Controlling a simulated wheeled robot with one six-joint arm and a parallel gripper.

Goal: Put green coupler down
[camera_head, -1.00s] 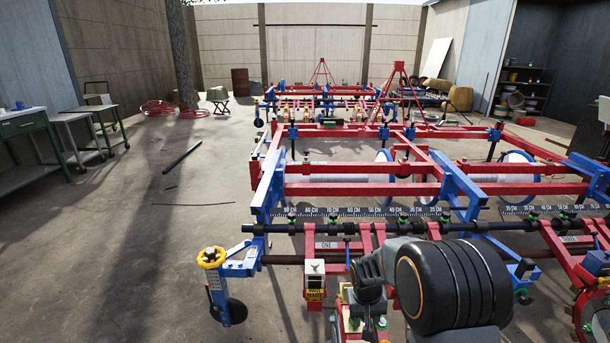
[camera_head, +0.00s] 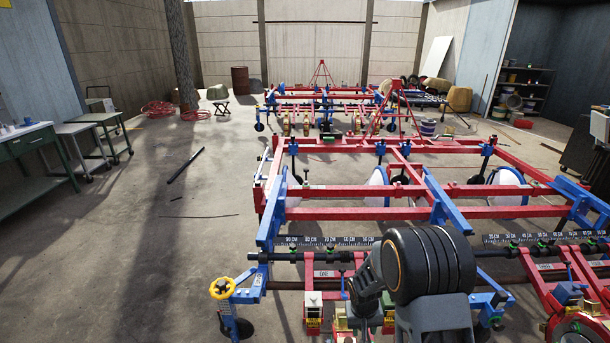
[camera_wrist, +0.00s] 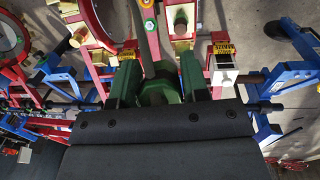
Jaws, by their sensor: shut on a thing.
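In the wrist view my gripper (camera_wrist: 160,82) is shut on the green coupler (camera_wrist: 154,92), a round dark-green piece between the two green fingers. The dark gripper body hides its near side. Beyond the fingers are red and blue planter parts, and I cannot tell whether the coupler touches any of them. In the head view my arm covers most of the gripper and coupler, low in the middle, over the front of the red and blue planter frame (camera_head: 350,214).
A yellow handwheel (camera_head: 222,288) stands at the planter's front left corner. A ruler bar (camera_head: 325,241) runs along the frame. A green table (camera_head: 35,140) and smaller tables stand at the left. The floor left of the planter is mostly clear.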

